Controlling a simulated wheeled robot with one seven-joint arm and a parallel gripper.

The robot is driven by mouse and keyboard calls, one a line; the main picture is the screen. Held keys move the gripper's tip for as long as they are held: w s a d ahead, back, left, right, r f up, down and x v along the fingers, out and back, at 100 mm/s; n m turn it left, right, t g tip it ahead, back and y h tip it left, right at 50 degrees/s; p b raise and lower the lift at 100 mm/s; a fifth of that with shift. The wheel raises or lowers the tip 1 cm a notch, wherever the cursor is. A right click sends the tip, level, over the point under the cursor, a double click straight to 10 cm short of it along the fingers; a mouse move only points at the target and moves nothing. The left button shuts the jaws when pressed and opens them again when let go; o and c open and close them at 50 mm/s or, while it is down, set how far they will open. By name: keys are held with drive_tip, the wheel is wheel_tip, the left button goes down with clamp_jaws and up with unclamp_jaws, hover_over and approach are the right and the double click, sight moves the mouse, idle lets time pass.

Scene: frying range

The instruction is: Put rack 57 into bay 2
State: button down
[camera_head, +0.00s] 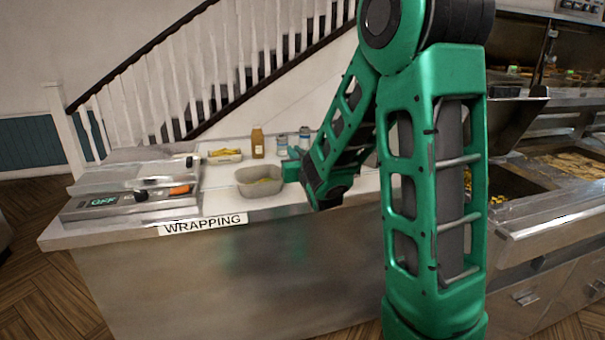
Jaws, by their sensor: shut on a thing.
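My green arm reaches from the right over the wrapping counter. My gripper (291,166) is small in view, at the right edge of a grey tub (258,188) with something yellow in it. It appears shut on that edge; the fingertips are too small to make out. The tub is at or just above the counter top; I cannot tell which. No number 57 is readable on anything, and no bay marked 2 can be made out. My arm hides part of the counter and of the fryer area.
The steel counter (140,264) carries a WRAPPING label (202,224) and a wrapping machine (130,195) at left. Behind the tub stand a yellow-filled tray (225,156), an amber bottle (257,143) and pale containers (282,144). The frying range (560,205) is at right.

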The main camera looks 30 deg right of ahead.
drive_tip(key=shift+w+d+f, duration=0.85)
drive_tip(key=shift+w+f, duration=0.25)
drive_tip(key=shift+f, duration=0.3)
drive_tip(key=shift+w+d+f, duration=0.8)
drive_tip(key=shift+w+f, duration=0.25)
drive_tip(key=shift+f, duration=0.4)
drive_tip(key=shift+w+d+f, duration=0.85)
drive_tip(key=shift+w+f, duration=0.25)
drive_tip(key=shift+f, duration=0.3)
drive_tip(key=shift+f, duration=0.15)
drive_tip(key=c, duration=1.9)
unclamp_jaws()
